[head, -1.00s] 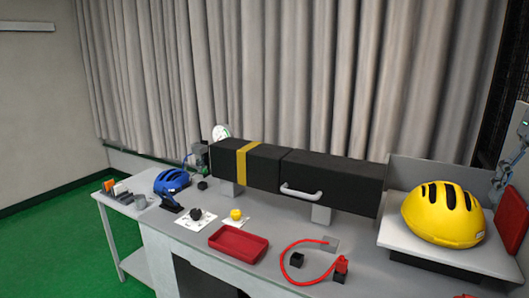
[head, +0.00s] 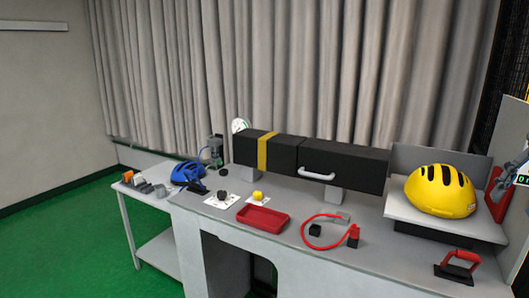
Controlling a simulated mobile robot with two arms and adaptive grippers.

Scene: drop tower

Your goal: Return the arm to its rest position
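A yellow helmet (head: 440,190) rests on a light platform (head: 402,210) at the right. A blue helmet (head: 186,172) sits at the bench's left end. A long black box with a yellow band (head: 342,165) and a pale handle lies along the back of the bench.
A red tray (head: 262,219) lies near the bench's front edge. A red cable (head: 308,222) curls to its right. A black tool with a red handle (head: 457,266) stands at the front right. A lower side table (head: 145,195) adjoins at left. Green floor (head: 70,240) is clear at left.

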